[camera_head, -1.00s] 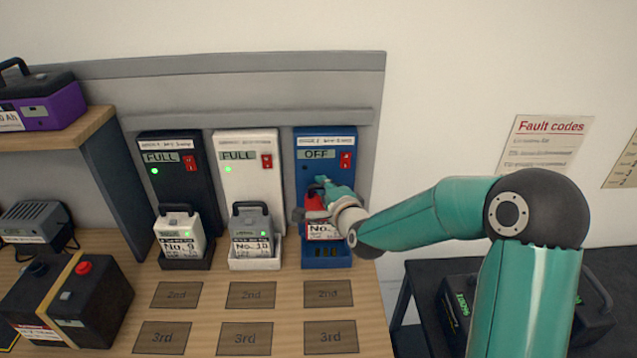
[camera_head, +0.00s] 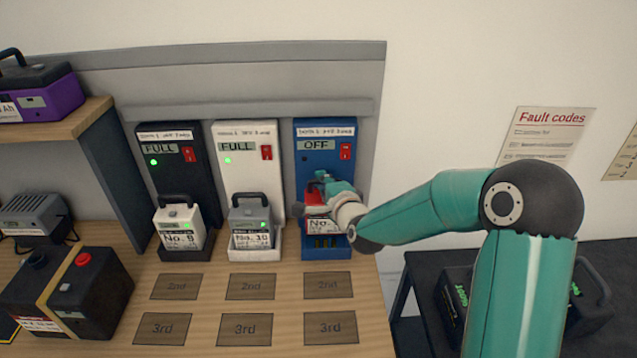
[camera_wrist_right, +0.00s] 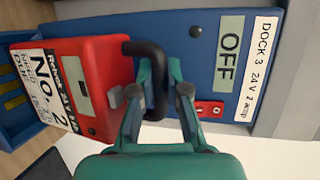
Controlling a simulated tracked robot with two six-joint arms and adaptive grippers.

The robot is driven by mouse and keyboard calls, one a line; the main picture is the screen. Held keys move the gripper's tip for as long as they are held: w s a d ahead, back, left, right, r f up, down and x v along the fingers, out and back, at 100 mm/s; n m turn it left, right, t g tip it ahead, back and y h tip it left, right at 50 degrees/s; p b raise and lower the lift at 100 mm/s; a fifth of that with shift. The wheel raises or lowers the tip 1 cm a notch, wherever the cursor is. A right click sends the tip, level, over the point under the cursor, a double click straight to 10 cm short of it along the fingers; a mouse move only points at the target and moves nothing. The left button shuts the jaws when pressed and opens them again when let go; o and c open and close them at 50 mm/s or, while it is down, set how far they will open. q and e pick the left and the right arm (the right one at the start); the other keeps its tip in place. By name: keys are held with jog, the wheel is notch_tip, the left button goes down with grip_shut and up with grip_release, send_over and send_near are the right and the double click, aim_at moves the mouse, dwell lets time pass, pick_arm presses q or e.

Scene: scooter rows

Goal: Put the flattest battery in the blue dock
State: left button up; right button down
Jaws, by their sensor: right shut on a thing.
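My right gripper (camera_wrist_right: 158,92) is shut on the dark handle (camera_wrist_right: 160,68) of a red battery (camera_wrist_right: 97,62). The red battery also shows in the head view (camera_head: 314,211), partly behind my gripper (camera_head: 324,187). Its label reads "No." and a 2; its charge display is not readable. The blue dock (camera_head: 313,168), marked DOCK 3 and showing OFF, stands behind it. The battery is at the dock's front, above its tray (camera_wrist_right: 14,120). Yellow contacts show beyond the battery's lower end, so it appears raised off the tray floor. My left gripper is out of view.
A black dock (camera_head: 182,173) and a white dock (camera_head: 245,170), both showing FULL, hold a white battery (camera_head: 179,224) and a grey battery (camera_head: 250,222). Empty "2nd" and "3rd" plates (camera_head: 328,285) lie in front. A dark box (camera_head: 68,290) stands at the left.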

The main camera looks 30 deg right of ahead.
jog(key=shift+s+a+r+g+p, duration=0.15)
jog(key=shift+s+a+g+p, duration=0.15)
jog(key=shift+s, duration=0.25)
jog(key=shift+s+a+r+g+p, duration=0.1)
jog(key=shift+s+a+g+p, duration=0.15)
jog(key=shift+s+p, duration=0.25)
jog(key=shift+w+d+b, duration=0.4)
jog(key=shift+w+d, duration=0.1)
jog(key=shift+w, duration=0.3)
dwell(0.9)
jog(key=shift+b, duration=0.3)
dwell(0.8)
jog(key=shift+f+b, duration=1.55)
jog(key=shift+b, duration=0.5)
dwell(0.7)
jog(key=c, duration=1.1)
grip_release()
jog(key=shift+s+a, duration=0.1)
jog(key=shift+s, duration=0.05)
jog(key=shift+f+y, duration=0.3)
jog(key=shift+f, duration=0.1)
jog(key=v, duration=1.7)
jog(key=shift+r+p, duration=0.3)
jog(key=shift+r, duration=0.1)
